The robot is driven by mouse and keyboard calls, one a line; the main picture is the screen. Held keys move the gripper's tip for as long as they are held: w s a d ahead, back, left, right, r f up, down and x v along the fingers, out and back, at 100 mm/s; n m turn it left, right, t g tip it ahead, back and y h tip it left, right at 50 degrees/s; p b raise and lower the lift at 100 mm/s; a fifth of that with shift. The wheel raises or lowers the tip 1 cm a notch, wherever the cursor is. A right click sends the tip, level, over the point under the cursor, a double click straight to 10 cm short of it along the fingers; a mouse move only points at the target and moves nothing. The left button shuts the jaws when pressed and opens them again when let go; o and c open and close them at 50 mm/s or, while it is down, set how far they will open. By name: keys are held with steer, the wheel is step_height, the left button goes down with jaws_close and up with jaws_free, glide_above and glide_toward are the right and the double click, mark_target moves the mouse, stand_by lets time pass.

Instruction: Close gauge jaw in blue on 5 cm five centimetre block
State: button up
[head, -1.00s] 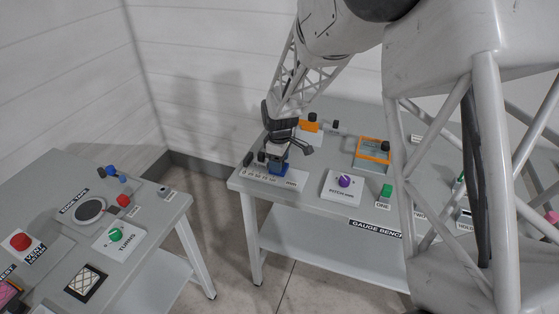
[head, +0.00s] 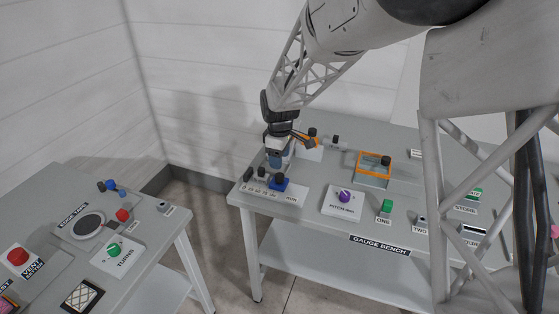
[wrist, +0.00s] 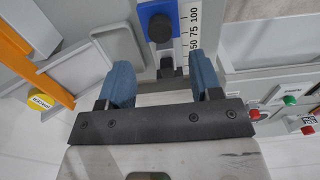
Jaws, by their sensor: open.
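The gauge (head: 292,194) lies at the left front of the gauge bench, with a printed scale along its front. Its blue jaw (head: 280,184) has a black knob on top and also shows at the top of the wrist view (wrist: 158,22), beside the 75 to 100 marks. My gripper (head: 279,160) is just above and behind the blue jaw, apart from it. In the wrist view its two blue-grey fingers (wrist: 163,78) are spread, with a dark gauge post (wrist: 167,66) showing between them. I cannot pick out the five centimetre block.
The purple-knobbed pitch box (head: 343,204) stands right of the gauge, with the green ONE piece (head: 387,206) beyond it. An orange-framed box (head: 373,170) and an orange piece (head: 312,142) are behind. A second table (head: 150,240) stands left across a gap.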

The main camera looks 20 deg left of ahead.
steer(key=shift+d, duration=0.15)
steer(key=c, duration=0.5)
steer(key=shift+d+f, duration=0.1)
steer(key=shift+d, duration=0.1)
steer(key=shift+c, duration=0.9)
steer(key=d+m+g+y, duration=0.1)
steer(key=d+m, duration=0.1)
steer(key=d+f+m+g+y, duration=0.1)
steer(key=d+m, duration=0.2)
steer(key=d+m+y, duration=0.1)
steer(key=d+m, duration=0.1)
steer(key=shift+w+d+f+g+y, duration=0.2)
steer(key=shift+w+f+g+y, duration=0.1)
steer(key=shift+g+y, duration=0.1)
jaws_close()
steer(key=w+d+r+m+y, duration=0.1)
steer(key=w+d+m+y, duration=0.2)
steer(key=d+m+y, duration=0.2)
steer(key=shift+d+m+t, duration=0.3)
steer(key=shift+d+m, duration=0.7)
steer(key=shift+m, duration=0.7)
steer(key=shift+r, duration=0.1)
